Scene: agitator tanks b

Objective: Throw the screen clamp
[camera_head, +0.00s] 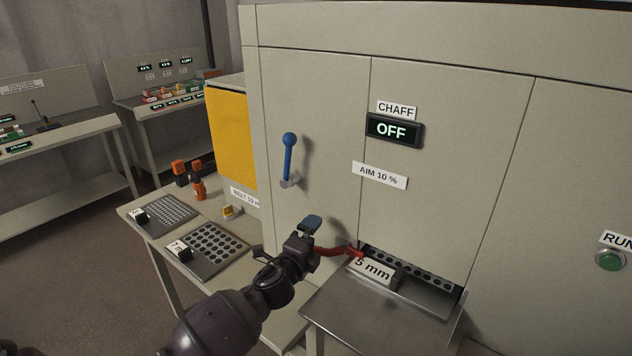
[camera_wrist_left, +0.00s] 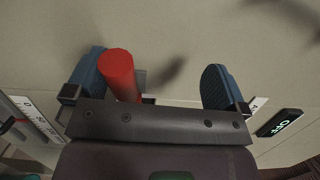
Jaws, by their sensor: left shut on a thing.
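The screen clamp appears as a red lever (camera_head: 338,252) at the left end of the slot in the cabinet front. Its red round end (camera_wrist_left: 118,72) stands between the blue fingers in the left wrist view, close beside the left-hand finger. The lever lies roughly level from the gripper to the slot. A screen labelled 5 mm (camera_head: 374,268) sits in the slot above a grey metal shelf (camera_head: 385,312). My right gripper is not in view.
A blue-knobbed lever (camera_head: 288,158) stands upright on the cabinet above my gripper. The chaff display (camera_head: 394,130) reads OFF. Two perforated screens, one fine (camera_head: 168,212) and one coarse (camera_head: 214,240), lie on the side table at left. A green button (camera_head: 610,260) is at far right.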

